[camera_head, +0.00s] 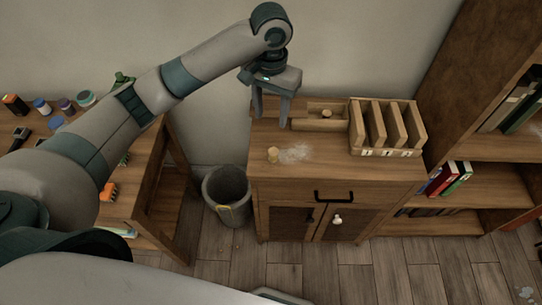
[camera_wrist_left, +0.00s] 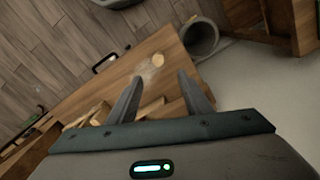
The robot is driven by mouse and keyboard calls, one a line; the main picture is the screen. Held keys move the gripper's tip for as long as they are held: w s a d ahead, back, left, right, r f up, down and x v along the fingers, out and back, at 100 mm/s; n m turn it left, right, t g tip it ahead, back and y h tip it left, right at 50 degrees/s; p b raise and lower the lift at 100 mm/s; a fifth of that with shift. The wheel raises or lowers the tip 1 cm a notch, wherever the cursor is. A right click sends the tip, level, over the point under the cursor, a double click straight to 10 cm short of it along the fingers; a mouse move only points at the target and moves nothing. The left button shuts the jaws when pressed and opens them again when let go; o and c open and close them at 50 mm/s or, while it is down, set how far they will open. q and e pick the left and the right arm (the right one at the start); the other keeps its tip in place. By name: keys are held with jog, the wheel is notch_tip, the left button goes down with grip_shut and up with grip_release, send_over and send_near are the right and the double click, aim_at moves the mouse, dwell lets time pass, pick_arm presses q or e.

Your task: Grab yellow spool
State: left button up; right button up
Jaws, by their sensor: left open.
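A small yellowish spool (camera_head: 273,155) stands on the wooden cabinet top (camera_head: 340,175), near its left front part. My left gripper (camera_head: 270,121) is open and empty above the back left of the cabinet, pointing down, higher than the spool and behind it. In the left wrist view the spool (camera_wrist_left: 158,60) shows as a pale round end beyond the fingertips (camera_wrist_left: 157,80), apart from them. My right gripper is not in view.
A pale whitish patch (camera_head: 294,154) lies beside the spool. A wooden slotted rack (camera_head: 385,152) and a low wooden tray (camera_head: 305,124) stand at the back right. A grey bin (camera_head: 226,190) is left of the cabinet. A bookshelf (camera_head: 495,170) stands right.

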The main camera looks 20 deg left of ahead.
pick_arm(q)
jog(key=p, duration=0.3)
send_over(272, 151)
notch_tip(272, 151, down, 11)
jog(key=shift+f, duration=0.65)
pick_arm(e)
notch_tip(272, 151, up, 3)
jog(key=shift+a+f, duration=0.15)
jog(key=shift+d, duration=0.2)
